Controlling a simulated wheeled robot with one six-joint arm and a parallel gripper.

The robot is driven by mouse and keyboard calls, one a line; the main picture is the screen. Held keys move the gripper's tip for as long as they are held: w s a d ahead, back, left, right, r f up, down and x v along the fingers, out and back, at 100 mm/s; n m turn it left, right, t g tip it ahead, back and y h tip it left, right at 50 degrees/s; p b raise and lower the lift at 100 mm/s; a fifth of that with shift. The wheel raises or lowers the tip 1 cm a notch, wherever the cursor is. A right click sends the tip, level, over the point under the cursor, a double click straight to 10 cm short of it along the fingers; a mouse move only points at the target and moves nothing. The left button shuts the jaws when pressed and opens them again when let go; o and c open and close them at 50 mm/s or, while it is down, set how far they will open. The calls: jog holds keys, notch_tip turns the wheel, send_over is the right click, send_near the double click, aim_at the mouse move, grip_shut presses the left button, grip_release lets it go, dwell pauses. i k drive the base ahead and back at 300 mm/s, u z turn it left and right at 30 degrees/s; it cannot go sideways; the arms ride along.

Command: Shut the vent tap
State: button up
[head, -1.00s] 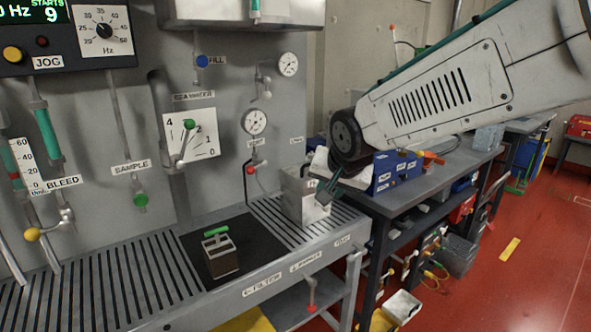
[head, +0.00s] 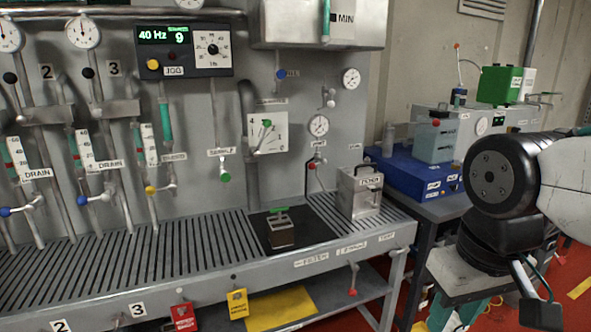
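The likely vent tap is the small tap with a red knob (head: 312,166) on the grey panel, below the right-hand lower gauge. A small label (head: 317,144) sits just above it, too small to read surely. Its handle position is too small to tell.
A steel container (head: 359,192) stands on the slotted bench (head: 160,258) right of the tap. A green-handled block (head: 280,232) sits on a black mat. A blue case (head: 415,175) is on the side table behind my arm. Red and yellow tags hang along the front edge.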

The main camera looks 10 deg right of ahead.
aim_at(312, 166)
jog(key=u, duration=0.9)
jog(key=i, duration=0.8)
jog(key=z, duration=1.6)
jog(key=i, duration=0.5)
jog(key=z, duration=0.05)
